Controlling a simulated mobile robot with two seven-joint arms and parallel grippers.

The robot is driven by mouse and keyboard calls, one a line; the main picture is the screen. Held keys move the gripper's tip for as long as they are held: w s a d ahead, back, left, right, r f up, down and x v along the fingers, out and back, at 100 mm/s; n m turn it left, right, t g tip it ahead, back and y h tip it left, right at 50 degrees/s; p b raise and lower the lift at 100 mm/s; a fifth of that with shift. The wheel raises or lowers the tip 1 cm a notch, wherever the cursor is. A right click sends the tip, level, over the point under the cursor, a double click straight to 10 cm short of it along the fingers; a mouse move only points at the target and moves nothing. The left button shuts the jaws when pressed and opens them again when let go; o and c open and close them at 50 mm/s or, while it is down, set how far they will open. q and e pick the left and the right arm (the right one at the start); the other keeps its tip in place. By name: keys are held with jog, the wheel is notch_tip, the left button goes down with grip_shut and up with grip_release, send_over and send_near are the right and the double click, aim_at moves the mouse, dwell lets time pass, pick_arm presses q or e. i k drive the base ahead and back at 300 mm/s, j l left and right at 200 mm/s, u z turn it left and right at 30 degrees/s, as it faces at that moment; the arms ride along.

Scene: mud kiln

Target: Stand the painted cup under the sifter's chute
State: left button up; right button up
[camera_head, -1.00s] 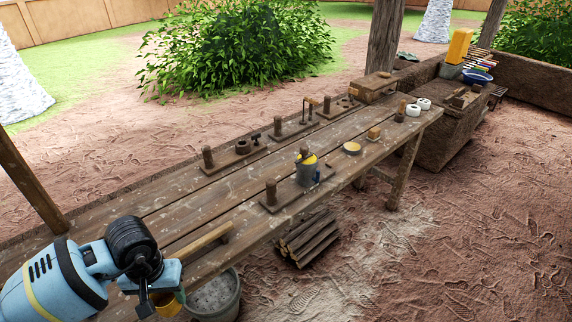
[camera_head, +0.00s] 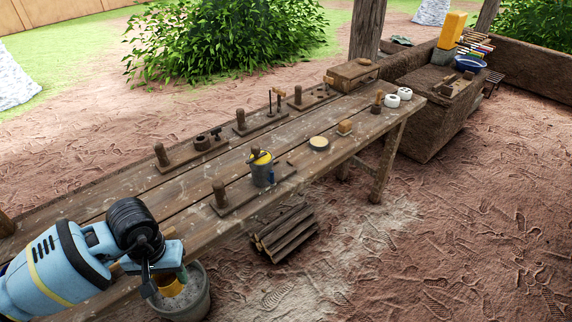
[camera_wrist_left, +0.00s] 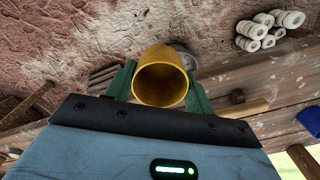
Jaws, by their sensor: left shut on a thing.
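The painted cup is a yellow cup (camera_head: 171,288) below my left gripper (camera_head: 163,278) in the head view. In the left wrist view, the cup (camera_wrist_left: 162,84) sits between the green fingers with its open mouth facing the camera. My left gripper is shut on it, off the bench's front edge and in front of a grey bucket. A grey can with a yellow top (camera_head: 262,170) stands on a wooden base on the bench, well to the right of the gripper; it may be the sifter, but I cannot make out a chute. My right gripper is not in view.
The long wooden bench (camera_head: 215,235) holds several post stands at the back, a round yellow-topped piece (camera_head: 319,144) and white rolls (camera_head: 391,101). A grey bucket (camera_head: 200,300) and a log stack (camera_head: 285,232) are below. Open dirt lies to the right.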

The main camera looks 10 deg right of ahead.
aim_at(281, 169)
jog(key=i+l, duration=0.1)
jog(key=l, duration=0.3)
jog(key=i+l, duration=0.1)
jog(key=l, duration=0.3)
jog(key=i+l, duration=0.15)
jog(key=l, duration=0.25)
